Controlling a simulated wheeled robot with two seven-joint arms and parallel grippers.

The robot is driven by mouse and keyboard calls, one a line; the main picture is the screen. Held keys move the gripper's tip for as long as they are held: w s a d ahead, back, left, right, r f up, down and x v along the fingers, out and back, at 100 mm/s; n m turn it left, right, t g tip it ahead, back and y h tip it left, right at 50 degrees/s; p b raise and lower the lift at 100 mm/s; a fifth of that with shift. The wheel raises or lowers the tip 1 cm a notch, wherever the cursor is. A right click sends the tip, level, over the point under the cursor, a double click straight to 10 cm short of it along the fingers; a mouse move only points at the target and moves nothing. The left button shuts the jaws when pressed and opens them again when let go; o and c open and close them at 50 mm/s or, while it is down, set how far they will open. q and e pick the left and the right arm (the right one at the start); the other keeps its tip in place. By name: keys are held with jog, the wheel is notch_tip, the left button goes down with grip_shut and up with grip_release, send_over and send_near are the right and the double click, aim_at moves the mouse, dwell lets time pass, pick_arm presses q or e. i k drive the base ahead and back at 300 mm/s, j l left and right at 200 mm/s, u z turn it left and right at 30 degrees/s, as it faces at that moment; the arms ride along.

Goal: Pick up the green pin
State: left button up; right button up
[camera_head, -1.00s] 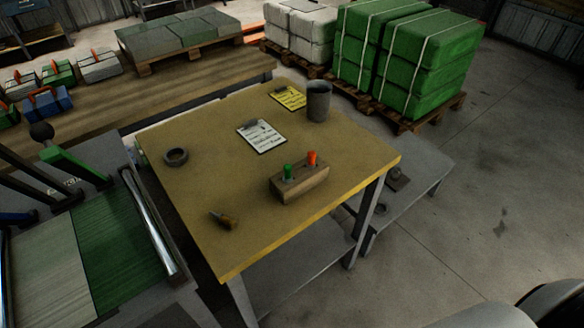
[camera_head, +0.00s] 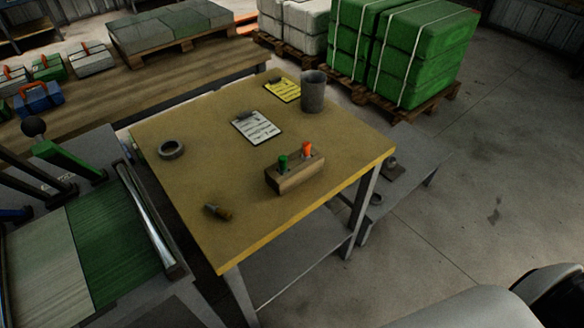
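The green pin (camera_head: 283,163) stands upright in a wooden block (camera_head: 296,177) on the yellow-brown table (camera_head: 240,235). An orange pin (camera_head: 307,149) stands in the same block, to the right of the green one. The lower parts of both pins are hidden in the block. Neither of my grippers shows in the head view.
On the table are a grey cup (camera_head: 313,92), a white clipboard (camera_head: 257,128), a yellow clipboard (camera_head: 283,90), a dark ring (camera_head: 171,150) and a small brown object (camera_head: 218,211). A machine with a roller (camera_head: 150,222) stands close on the left. The table's front is clear.

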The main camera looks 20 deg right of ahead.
aim_at(283, 159)
jog(key=i+l+u, duration=0.1)
jog(key=l+u, duration=0.2)
jog(key=l, duration=0.5)
jog(key=l+u, duration=0.25)
jog(key=l, duration=0.55)
